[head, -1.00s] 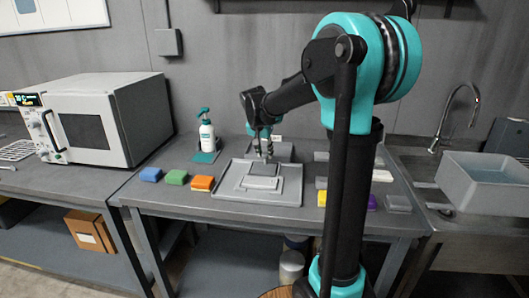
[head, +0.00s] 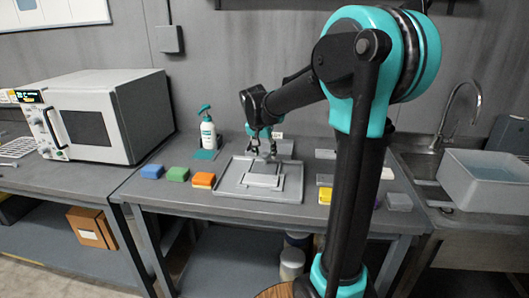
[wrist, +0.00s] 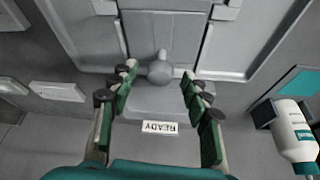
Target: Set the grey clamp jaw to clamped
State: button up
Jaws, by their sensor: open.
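The grey clamp jaw shows in the wrist view as a grey rounded knob with a short stem (wrist: 160,72), over a grey block that bears a READY label (wrist: 160,127). My gripper (wrist: 158,82) is open, with one finger on each side of the knob. The knob is between the fingertips, with a gap on both sides. In the head view my gripper (head: 263,155) is low over the back of the grey stepped fixture plate (head: 228,192). The jaw is too small and covered there to make out.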

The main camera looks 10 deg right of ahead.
aim_at(260, 171)
jog(key=v, duration=1.2)
jog(key=shift+s, duration=0.1)
